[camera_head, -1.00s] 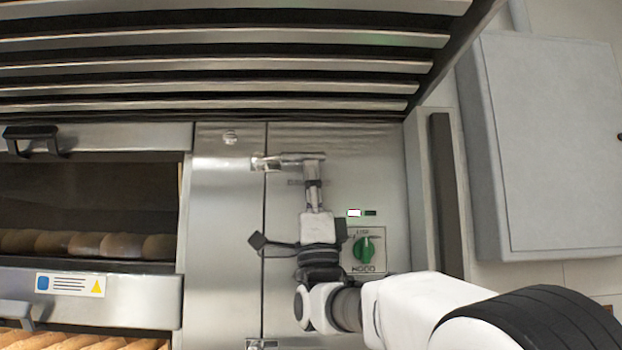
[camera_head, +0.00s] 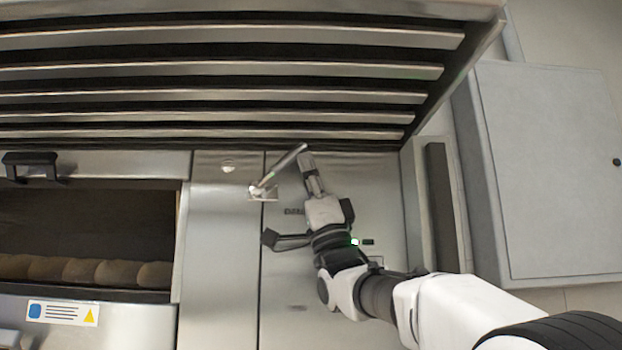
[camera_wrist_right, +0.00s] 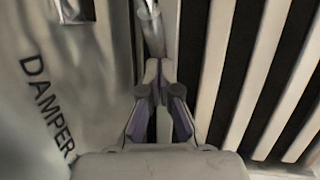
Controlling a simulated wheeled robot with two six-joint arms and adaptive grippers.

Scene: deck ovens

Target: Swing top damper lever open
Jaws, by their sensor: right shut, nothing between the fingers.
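The top damper lever (camera_head: 284,168) is a metal bar on the steel panel. It slants up and to the right from its square mount (camera_head: 262,194) in the head view. My right gripper (camera_head: 308,162) is shut and empty, with its fingertips beside the lever's free end. In the right wrist view the lever's round bar (camera_wrist_right: 150,32) stands just ahead of the closed fingertips (camera_wrist_right: 157,68). The fingers look to be touching it or very close, but are not around it. The DAMPER label (camera_wrist_right: 48,108) is to the left there. My left gripper is not in view.
A slatted metal hood (camera_head: 215,98) overhangs just above the lever. Oven decks with bread (camera_head: 85,271) are at the left. A grey cabinet (camera_head: 545,170) stands at the right.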

